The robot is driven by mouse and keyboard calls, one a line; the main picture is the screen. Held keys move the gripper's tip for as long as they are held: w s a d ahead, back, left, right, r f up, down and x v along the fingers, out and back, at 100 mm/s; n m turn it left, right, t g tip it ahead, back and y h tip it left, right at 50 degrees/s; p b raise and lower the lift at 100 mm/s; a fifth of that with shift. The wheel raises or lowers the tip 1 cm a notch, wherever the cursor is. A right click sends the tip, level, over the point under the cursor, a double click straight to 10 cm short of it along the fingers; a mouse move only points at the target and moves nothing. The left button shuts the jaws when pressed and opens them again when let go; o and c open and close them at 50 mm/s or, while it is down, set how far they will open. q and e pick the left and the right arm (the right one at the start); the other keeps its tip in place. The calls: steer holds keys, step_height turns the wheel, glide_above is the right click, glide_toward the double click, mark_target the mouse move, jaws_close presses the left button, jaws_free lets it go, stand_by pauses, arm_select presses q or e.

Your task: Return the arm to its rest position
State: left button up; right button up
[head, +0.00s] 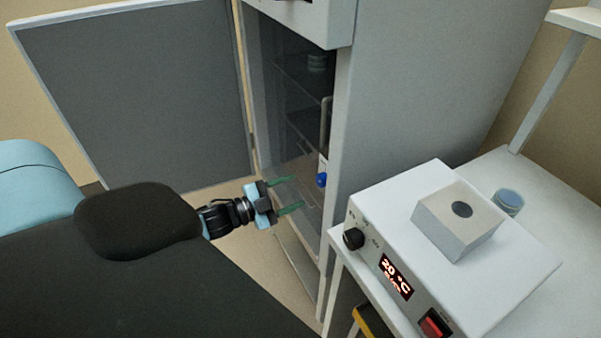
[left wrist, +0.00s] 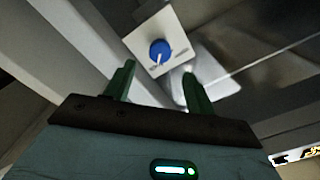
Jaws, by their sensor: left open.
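My left gripper (head: 289,194) is open and empty, with its two green fingers apart. It is at the front of the open cabinet, pointing toward a blue knob (head: 321,180) on a white plate. In the left wrist view the fingers (left wrist: 160,84) reach up below the blue knob (left wrist: 160,53), and a gap shows between them and the knob. My left arm comes in from the left of the head view, partly hidden behind my dark body part. My right gripper is not in view.
The cabinet door (head: 140,95) stands wide open at left. Wire shelves (head: 300,70) show inside the cabinet. At right, a white table (head: 555,200) carries a heating device (head: 400,225) with a metal block (head: 458,222) and a small blue-lidded dish (head: 508,202). Floor shows below the gripper.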

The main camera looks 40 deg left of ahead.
arm_select(q)
steer(key=shift+s+a, duration=0.15)
steer(key=shift+s, duration=0.2)
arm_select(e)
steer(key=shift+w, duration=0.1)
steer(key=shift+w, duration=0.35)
arm_select(q)
steer(key=s+d+f+n+g+y+p, duration=0.1)
steer(key=s+d+f+n, duration=0.3)
steer(key=s, duration=0.6)
steer(key=s+d+f+n+g+y+p, duration=0.2)
steer(key=s+d+f+n+g, duration=0.1)
steer(key=s+d, duration=0.5)
steer(key=s+d+f+n+g+y+p, duration=0.1)
steer(key=s+d+f, duration=0.5)
steer(key=s, duration=0.6)
steer(key=n+g+y, duration=0.1)
steer(key=n+g, duration=0.1)
steer(key=n, duration=0.1)
steer(key=shift+f+n+g, duration=0.3)
steer(key=shift+g, duration=0.1)
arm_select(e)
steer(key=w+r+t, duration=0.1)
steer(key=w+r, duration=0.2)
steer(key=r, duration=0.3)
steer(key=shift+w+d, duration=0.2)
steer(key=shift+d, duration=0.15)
arm_select(q)
steer(key=shift+s, duration=0.1)
